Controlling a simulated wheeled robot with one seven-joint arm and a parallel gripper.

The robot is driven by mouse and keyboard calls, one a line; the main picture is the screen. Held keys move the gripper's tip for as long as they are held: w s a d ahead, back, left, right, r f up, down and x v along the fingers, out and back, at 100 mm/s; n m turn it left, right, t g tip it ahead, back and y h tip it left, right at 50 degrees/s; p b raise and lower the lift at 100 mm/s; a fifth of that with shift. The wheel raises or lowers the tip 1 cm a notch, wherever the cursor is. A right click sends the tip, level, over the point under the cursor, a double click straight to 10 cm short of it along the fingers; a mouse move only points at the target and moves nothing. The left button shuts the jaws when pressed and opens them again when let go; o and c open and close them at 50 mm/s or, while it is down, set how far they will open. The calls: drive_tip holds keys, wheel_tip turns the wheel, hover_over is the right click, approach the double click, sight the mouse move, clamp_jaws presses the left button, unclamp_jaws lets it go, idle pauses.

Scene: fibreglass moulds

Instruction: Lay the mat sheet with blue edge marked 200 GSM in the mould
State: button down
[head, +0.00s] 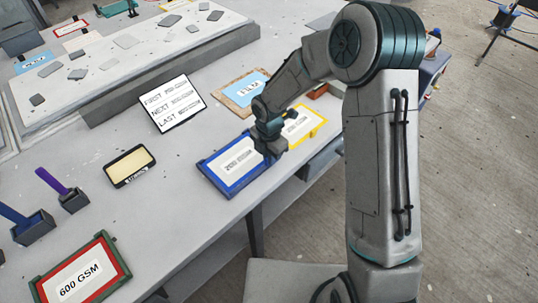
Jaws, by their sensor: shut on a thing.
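The blue-edged mat sheet (232,171) lies on the table near its front edge, left of my arm. Its white face carries small print, too blurred to read surely. My gripper (271,150) is at the sheet's right side, shut on its edge; the fingertips are partly hidden by the wrist. I cannot tell whether the sheet is lifted. I cannot say surely which thing is the mould; a shallow black-rimmed tray (112,181) with a cream inside and a label on its front stands to the left.
A print card (171,103) stands behind the blue-edged sheet. A red-and-green-edged 600 GSM piece (117,257) and tool holders (33,230) are left. Table between is clear.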

idle(0.3)
drive_tip(key=c, duration=1.4)
unclamp_jaws()
wheel_tip(320, 180, up, 14)
drive_tip(key=shift+b, duration=0.35)
drive_tip(key=shift+f, duration=0.1)
drive_tip(key=s+d+r+m+t, duration=0.1)
drive_tip(key=s+d+r+m, duration=0.4)
drive_tip(key=s+d+m, duration=0.4)
drive_tip(key=s+d+r+m+t, duration=0.2)
drive_tip(key=s+d+r+m, duration=0.2)
drive_tip(key=s+d+m, duration=0.6)
drive_tip(key=d+m, duration=0.1)
drive_tip(key=m, duration=0.8)
drive_tip(key=shift+s+r, duration=0.2)
drive_tip(key=shift+r, duration=0.2)
